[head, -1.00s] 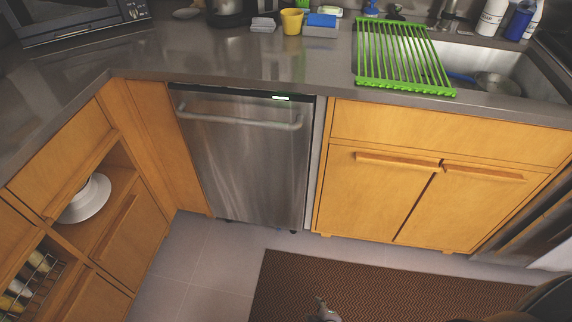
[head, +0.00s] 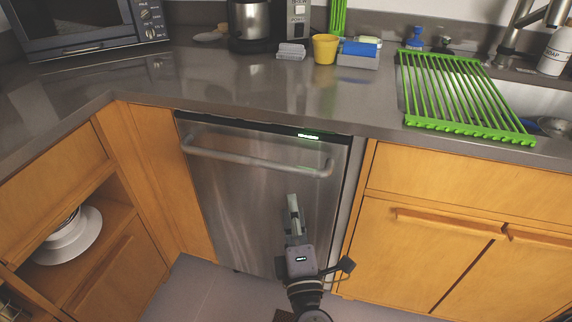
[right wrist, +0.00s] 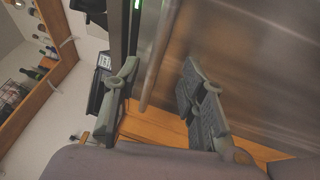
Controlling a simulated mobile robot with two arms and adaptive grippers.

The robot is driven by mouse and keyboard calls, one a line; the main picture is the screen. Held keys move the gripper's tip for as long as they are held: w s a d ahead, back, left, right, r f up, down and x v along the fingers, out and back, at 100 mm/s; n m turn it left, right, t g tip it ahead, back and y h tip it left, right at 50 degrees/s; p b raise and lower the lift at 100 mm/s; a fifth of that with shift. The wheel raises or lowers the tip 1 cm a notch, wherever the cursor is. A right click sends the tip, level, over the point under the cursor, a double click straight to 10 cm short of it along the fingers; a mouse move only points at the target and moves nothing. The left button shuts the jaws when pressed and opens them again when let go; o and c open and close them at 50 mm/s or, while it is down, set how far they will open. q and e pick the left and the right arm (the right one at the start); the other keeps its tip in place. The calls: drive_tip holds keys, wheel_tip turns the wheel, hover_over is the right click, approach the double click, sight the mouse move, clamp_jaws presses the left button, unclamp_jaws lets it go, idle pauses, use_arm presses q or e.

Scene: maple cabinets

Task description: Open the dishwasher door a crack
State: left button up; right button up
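The dishwasher door (head: 235,190) is a brushed steel panel that looks shut, flush with the cabinets. A straight bar handle (head: 240,160) runs across its upper part, below a dark strip with a green light. My right gripper (head: 293,205) is in front of the door, below the right part of the handle. In the right wrist view it (right wrist: 160,78) is open and empty, and the handle (right wrist: 157,55) appears between its two fingers. I cannot tell whether it touches the handle. My left gripper is not in view.
A grey countertop (head: 230,85) overhangs the dishwasher. It holds a yellow cup (head: 325,48), a coffee maker, sponges and a green drying rack (head: 460,95) by the sink. Wooden cabinets flank the dishwasher; an open shelf with white dishes (head: 70,238) is at left.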

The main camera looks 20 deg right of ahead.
sight(286, 168)
drive_tip(key=p+x, duration=0.2)
drive_tip(key=x, duration=1)
drive_tip(key=shift+r, duration=0.1)
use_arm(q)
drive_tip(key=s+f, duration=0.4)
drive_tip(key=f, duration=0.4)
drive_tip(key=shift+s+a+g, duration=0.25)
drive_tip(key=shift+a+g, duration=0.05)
use_arm(e)
drive_tip(key=shift+c, duration=0.6)
clamp_jaws()
